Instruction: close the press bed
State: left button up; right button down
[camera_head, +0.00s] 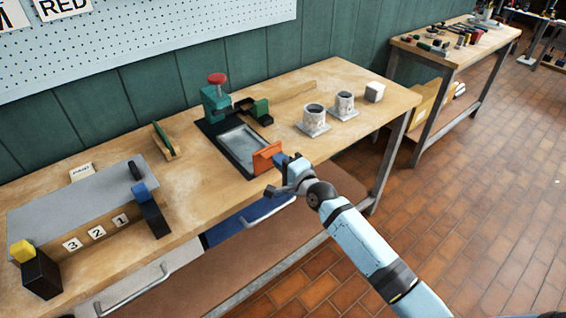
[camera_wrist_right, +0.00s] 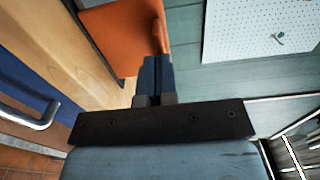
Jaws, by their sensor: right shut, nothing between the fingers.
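The press is a teal upright body (camera_head: 216,104) with a red knob, at the back of a black base. Its grey metal bed (camera_head: 241,147) lies in front of it, extended toward the table's front edge. An orange plate (camera_head: 267,158) stands upright at the bed's front end. My right gripper (camera_head: 281,159) is shut and empty, with its blue fingertips beside the orange plate's right side. In the right wrist view the shut fingers (camera_wrist_right: 153,75) overlap the orange plate (camera_wrist_right: 120,35); I cannot tell whether they touch it. My left gripper is out of view.
A grey board (camera_head: 85,205) with numbered tags lies left. Drawer handles project below the front edge.

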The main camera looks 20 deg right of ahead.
aim_at(269, 149)
jog(key=b+x, duration=0.2)
jog(key=x, duration=0.6)
jog(key=shift+w+f+b, duration=0.15)
jog(key=shift+w+b, duration=0.05)
jog(key=shift+b, duration=0.1)
jog(key=shift+r, duration=0.4)
jog(key=shift+w, duration=0.1)
